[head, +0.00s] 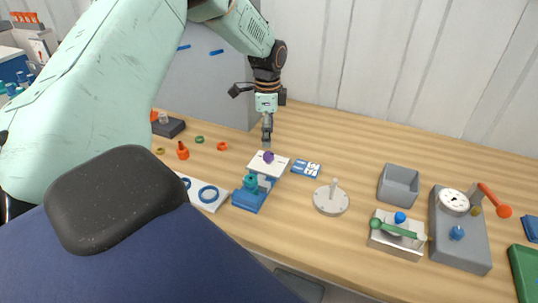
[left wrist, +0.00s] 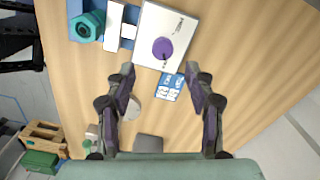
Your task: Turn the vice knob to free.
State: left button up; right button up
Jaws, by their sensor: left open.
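The vice has a blue base (head: 250,200) with a teal knob (head: 250,181) at its near end. A white plate (head: 282,163) at its far end carries a small purple knob (head: 268,157). In the left wrist view the purple knob (left wrist: 163,48) looks round, with small dark marks on the plate (left wrist: 178,22), too small to read. The teal knob (left wrist: 88,26) is at upper left there. My left gripper (head: 267,137) is open and empty above the far side of the plate. In the left wrist view its fingertips (left wrist: 160,72) lie just below the purple knob, apart from it. My right gripper is out of view.
A blue-and-white card (head: 306,169) lies right of the vice. A white board with blue rings (head: 207,193) lies left. A round grey base with a post (head: 331,200), a grey bin (head: 399,184) and a grey device (head: 459,235) stand further right.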

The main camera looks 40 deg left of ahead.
aim_at(268, 154)
pick_arm(q)
jog(key=f, duration=0.6)
jog(key=shift+w+a+f, duration=0.15)
jog(key=shift+w+f, duration=0.1)
jog(key=shift+w, duration=0.05)
jog(key=shift+s+f, duration=0.25)
jog(key=shift+f, duration=0.15)
jog(key=shift+w+f, duration=0.1)
jog(key=shift+w, duration=0.15)
jog(key=shift+c, duration=1.2)
jog(key=c, duration=0.5)
grip_shut()
